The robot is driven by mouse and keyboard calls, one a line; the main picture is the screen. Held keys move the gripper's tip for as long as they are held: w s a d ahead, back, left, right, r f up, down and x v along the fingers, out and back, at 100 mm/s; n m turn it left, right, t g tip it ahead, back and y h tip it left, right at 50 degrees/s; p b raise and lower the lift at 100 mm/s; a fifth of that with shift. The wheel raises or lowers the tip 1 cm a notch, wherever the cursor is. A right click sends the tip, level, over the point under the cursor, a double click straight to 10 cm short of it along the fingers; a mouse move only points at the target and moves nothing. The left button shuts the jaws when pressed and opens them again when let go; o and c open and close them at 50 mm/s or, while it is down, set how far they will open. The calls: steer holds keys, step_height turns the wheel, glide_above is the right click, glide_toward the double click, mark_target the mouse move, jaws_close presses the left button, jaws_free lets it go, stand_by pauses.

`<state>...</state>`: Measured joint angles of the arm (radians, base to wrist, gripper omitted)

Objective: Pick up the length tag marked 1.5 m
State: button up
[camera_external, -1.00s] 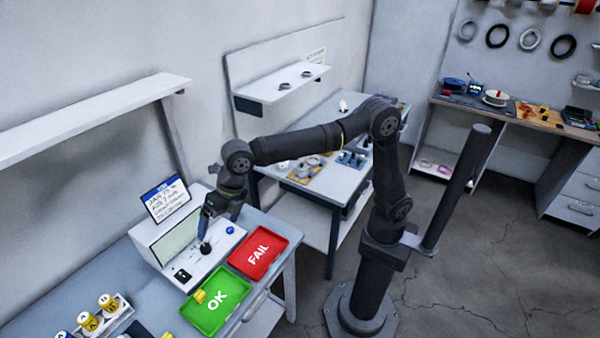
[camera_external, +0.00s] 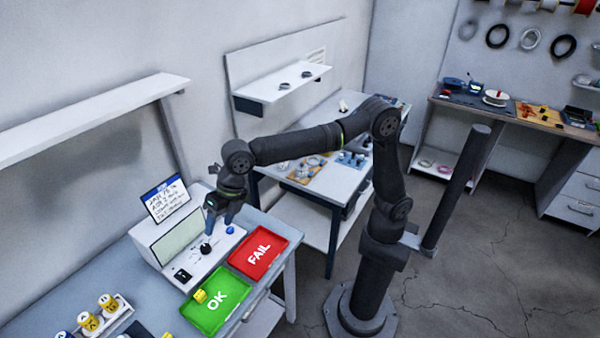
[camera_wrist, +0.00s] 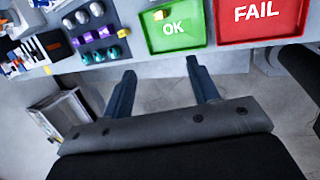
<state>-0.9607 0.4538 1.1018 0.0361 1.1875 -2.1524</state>
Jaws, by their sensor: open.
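I cannot pick out a length tag marked 1.5 m in either view, as small lettering is too blurred to read. My gripper (camera_external: 221,222) is open, fingers apart and empty, above the white test unit (camera_external: 158,262) on the bench. In the wrist view my gripper (camera_wrist: 160,66) has its two fingers below the green OK tray (camera_wrist: 150,40) with bare floor between them. A small yellow piece (camera_external: 200,296) sits on the OK tray (camera_external: 228,310); it also shows in the wrist view (camera_wrist: 163,9).
A red FAIL tray (camera_external: 262,238) lies beside the OK tray. Yellow-capped pieces (camera_external: 108,301) stand in a white rack at lower left. Several coloured pieces (camera_wrist: 96,9) lie at upper left in the wrist view.

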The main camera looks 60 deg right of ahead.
steer(key=n+t+h, duration=0.1)
steer(key=t+h, duration=0.1)
steer(key=h, duration=0.2)
glide_above(199, 293)
steer(key=s, duration=0.6)
step_height(199, 293, down, 14)
steer(key=x, duration=1.1)
steer(key=shift+w+f, duration=0.3)
steer(key=shift+s+x, duration=0.15)
steer(key=shift+x, duration=1.15)
steer(key=shift+s+x, duration=0.2)
steer(key=shift+x, duration=1.1)
steer(key=shift+f, duration=0.1)
steer(key=c, duration=1)
steer(key=shift+c, duration=0.2)
